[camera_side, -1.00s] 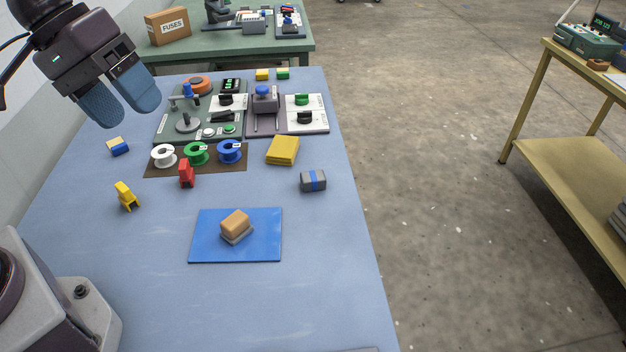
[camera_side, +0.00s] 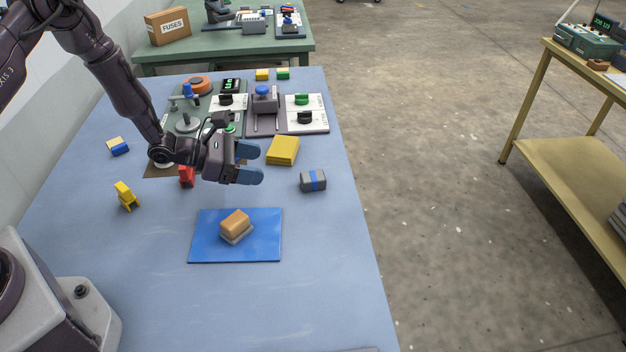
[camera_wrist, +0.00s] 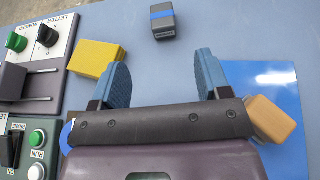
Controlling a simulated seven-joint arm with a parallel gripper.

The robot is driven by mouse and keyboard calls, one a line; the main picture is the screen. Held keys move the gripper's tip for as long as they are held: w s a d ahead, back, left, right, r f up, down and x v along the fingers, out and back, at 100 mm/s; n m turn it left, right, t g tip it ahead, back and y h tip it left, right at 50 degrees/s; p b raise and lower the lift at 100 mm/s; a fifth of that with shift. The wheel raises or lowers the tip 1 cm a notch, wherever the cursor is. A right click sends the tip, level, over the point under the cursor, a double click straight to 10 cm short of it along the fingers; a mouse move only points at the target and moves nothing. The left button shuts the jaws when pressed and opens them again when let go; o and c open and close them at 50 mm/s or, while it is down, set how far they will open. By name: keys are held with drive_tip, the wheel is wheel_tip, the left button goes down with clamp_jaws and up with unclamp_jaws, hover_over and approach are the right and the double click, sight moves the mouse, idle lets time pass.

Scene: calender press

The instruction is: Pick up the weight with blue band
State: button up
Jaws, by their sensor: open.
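The weight with the blue band (camera_side: 313,181) is a small grey block with a blue stripe around its middle. It lies on the blue-grey table near the right edge. It also shows at the top of the wrist view (camera_wrist: 163,20), ahead of the fingertips. My gripper (camera_side: 250,164) is above the table, to the left of the weight and apart from it. In the wrist view, my gripper's two blue fingers (camera_wrist: 162,70) are spread with nothing between them.
A yellow block (camera_side: 283,150) lies behind and left of the weight. A blue mat (camera_side: 265,245) with an orange-tan block on a grey base (camera_side: 235,225) lies in front. The control panel (camera_side: 290,118) stands behind. Table around the weight is clear.

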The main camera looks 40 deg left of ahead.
approach(312, 176)
drive_tip(key=x, duration=0.4)
drive_tip(key=shift+w+a, duration=0.1)
drive_tip(key=shift+a, duration=0.1)
drive_tip(key=shift+x, duration=2.75)
drive_tip(key=shift+d, duration=0.15)
drive_tip(key=c, duration=1)
drive_tip(key=shift+r, duration=0.1)
drive_tip(key=c, duration=0.3)
